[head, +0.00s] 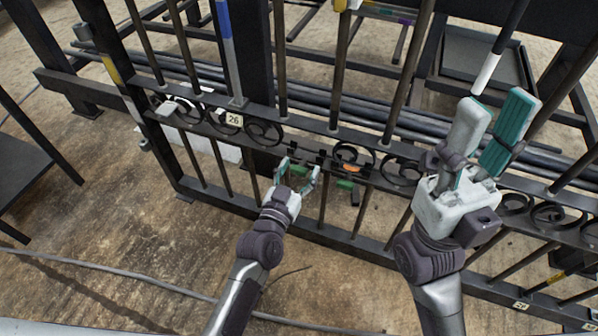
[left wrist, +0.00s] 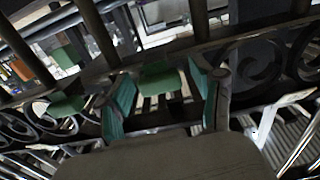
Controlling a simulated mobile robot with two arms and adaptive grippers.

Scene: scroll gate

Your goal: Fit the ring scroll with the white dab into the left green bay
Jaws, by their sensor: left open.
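My left gripper (head: 298,166) is open in front of the gate's scroll band. In the left wrist view, the open left gripper (left wrist: 163,95) has a green piece (left wrist: 160,78) showing between its teal pads, with nothing visibly clamped. Another green piece (left wrist: 66,105) is to its left. In the head view, a green piece (head: 345,184) shows right of the left gripper, below a dark scroll (head: 348,153) with an orange mark. I cannot make out a white dab on any scroll. My right gripper (head: 490,120) is open, raised before the gate at right, with no scroll visible in it.
The dark metal gate (head: 320,125) has upright bars and several scrolls. A cable (head: 130,284) lies on the floor in front. A dark table (head: 22,165) stands at far left. Pipes lie behind the gate.

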